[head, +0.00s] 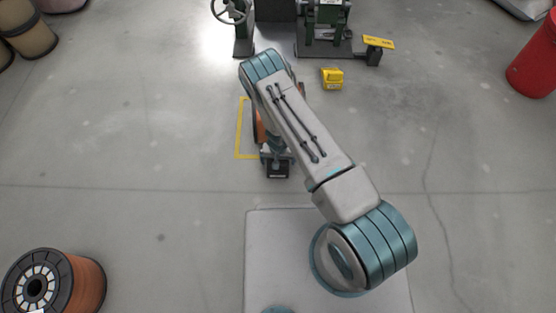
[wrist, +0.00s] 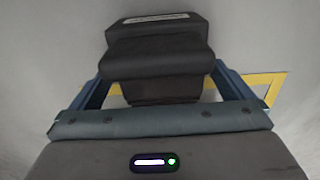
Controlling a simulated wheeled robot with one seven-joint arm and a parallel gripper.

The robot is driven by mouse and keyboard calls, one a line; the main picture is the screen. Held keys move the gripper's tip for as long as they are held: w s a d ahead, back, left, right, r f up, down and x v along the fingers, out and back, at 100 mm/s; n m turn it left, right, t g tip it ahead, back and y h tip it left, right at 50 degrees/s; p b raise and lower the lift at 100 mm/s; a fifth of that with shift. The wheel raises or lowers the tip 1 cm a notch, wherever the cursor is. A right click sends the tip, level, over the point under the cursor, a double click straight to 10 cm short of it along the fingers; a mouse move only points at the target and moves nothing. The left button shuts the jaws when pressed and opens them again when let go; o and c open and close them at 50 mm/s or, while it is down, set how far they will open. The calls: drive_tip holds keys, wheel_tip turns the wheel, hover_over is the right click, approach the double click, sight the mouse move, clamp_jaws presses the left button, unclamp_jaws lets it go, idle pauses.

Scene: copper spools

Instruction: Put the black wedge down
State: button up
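The black wedge (wrist: 155,62) fills the space between the two blue fingers of my gripper (wrist: 158,84) in the wrist view. The fingers appear to press on its left and right sides. A pale label strip shows on its far, upper part. In the head view my gripper (head: 276,160) points down, and the black wedge (head: 277,171) shows at its end, small and partly hidden by the arm. It is by the lower right of a yellow taped outline (head: 238,130) on the floor. I cannot tell whether the wedge touches the floor.
A yellow box (head: 332,78) sits on the floor beyond the arm. Green machines (head: 325,20) stand at the back, with a yellow sign (head: 379,42). A copper spool (head: 55,283) lies lower left and a red bin (head: 535,60) stands right. The floor around the outline is mostly clear.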

wheel_tip(320, 180, up, 42)
drive_tip(key=d+r+y+p, duration=0.1)
drive_tip(key=d+y+p, duration=0.15)
drive_tip(key=p, duration=0.25)
drive_tip(key=s+d+r+h, duration=0.1)
drive_tip(key=s+d+r, duration=0.4)
drive_tip(key=s+r, duration=0.3)
drive_tip(key=s+d+r+t+h, duration=0.1)
drive_tip(key=s+d+r, duration=0.5)
drive_tip(key=s+r, duration=0.2)
drive_tip(key=s, duration=0.2)
drive_tip(key=shift+s+r+n, duration=0.3)
drive_tip(key=shift+r, duration=0.05)
drive_tip(key=shift+h, duration=0.25)
